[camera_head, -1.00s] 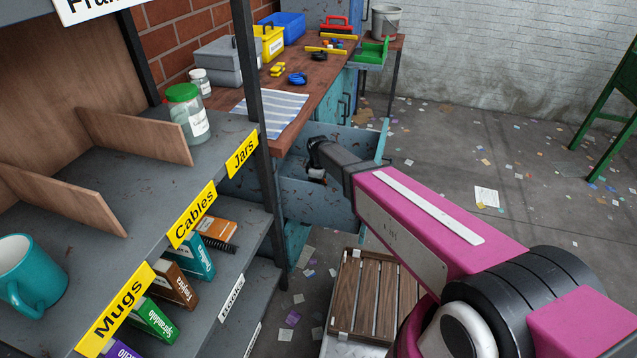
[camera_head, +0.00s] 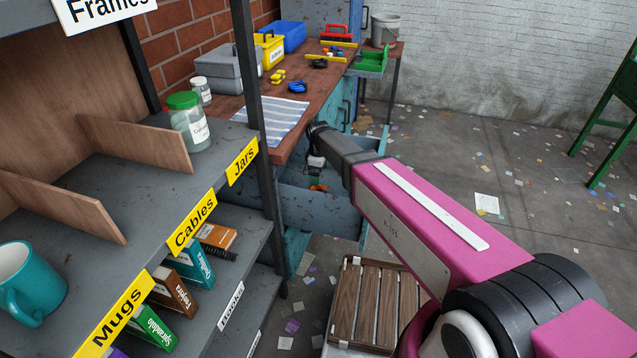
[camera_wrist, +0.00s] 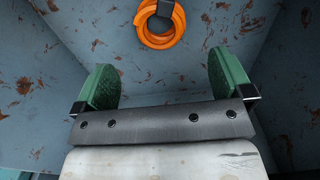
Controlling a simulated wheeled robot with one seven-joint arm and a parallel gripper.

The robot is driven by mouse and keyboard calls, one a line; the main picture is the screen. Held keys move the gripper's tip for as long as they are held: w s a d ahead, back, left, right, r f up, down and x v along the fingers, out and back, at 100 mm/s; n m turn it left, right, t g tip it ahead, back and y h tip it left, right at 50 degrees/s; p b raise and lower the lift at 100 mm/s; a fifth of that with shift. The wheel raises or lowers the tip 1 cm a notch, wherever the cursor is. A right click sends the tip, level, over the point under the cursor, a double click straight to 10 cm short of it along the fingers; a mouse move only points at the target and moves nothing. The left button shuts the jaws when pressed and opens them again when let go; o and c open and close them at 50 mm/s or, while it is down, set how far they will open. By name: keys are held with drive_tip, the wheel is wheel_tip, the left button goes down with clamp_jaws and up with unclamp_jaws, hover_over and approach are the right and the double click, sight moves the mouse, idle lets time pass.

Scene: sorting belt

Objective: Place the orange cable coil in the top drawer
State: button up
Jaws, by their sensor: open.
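The orange cable coil (camera_head: 318,188) lies inside the open, rust-marked blue-grey drawer (camera_head: 335,219) under the workbench. In the wrist view, the coil (camera_wrist: 176,40) with its dark band shows at the top, against the inside of the drawer (camera_wrist: 40,110); its upper edge is cut off. My gripper (camera_head: 316,165) is above the coil in the head view, partly hidden by my arm. In the wrist view, the green fingers of my gripper (camera_wrist: 165,78) are wide apart with nothing between them, and the coil is clear of both.
The workbench (camera_head: 328,90) holds a striped cloth (camera_head: 272,118), a blue coil (camera_head: 297,87), toolboxes and small tools. A shelf (camera_head: 85,215) with jars, mugs and boxes stands close at left. A wooden slatted crate (camera_head: 372,305) is on the floor below. The floor at right is mostly open.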

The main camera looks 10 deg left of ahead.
drive_tip(key=shift+r, duration=1.7)
